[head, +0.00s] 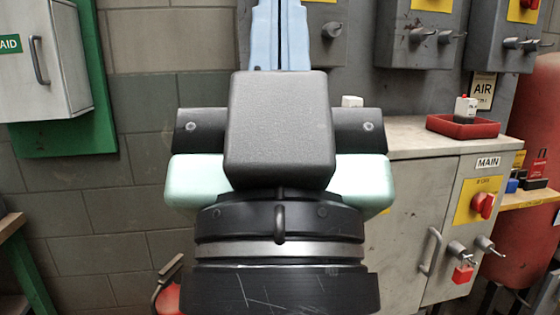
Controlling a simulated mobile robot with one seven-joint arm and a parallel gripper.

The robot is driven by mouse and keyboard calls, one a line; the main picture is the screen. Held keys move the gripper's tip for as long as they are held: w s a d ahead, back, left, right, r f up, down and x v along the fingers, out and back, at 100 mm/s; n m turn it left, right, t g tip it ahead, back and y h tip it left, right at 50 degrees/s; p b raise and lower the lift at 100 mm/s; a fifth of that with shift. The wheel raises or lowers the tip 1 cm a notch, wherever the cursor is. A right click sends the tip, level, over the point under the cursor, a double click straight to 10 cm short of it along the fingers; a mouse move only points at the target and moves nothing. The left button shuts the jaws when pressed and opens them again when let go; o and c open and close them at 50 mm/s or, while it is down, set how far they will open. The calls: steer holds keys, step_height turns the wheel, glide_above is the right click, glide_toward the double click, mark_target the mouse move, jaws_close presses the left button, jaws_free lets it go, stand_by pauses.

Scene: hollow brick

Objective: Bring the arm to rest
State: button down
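My gripper (280,30) is in the middle of the head view, seen from behind and pointing up and away. Its two pale blue fingers stand side by side with only a thin dark line between them, so it looks shut. The fingertips run up to the top edge of the picture, and nothing is seen held between the fingers. My dark wrist and housing fill the lower middle and hide what is behind them.
A grey cabinet (412,215) with a red tray (463,126) and a small white item on top stands at the right. A red tank (540,110) is at the far right. A first-aid box (50,60) hangs on a green board at the left. A block wall is behind.

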step_height(320, 180, up, 26)
steer(key=p, duration=2.4)
steer(key=shift+r, duration=0.25)
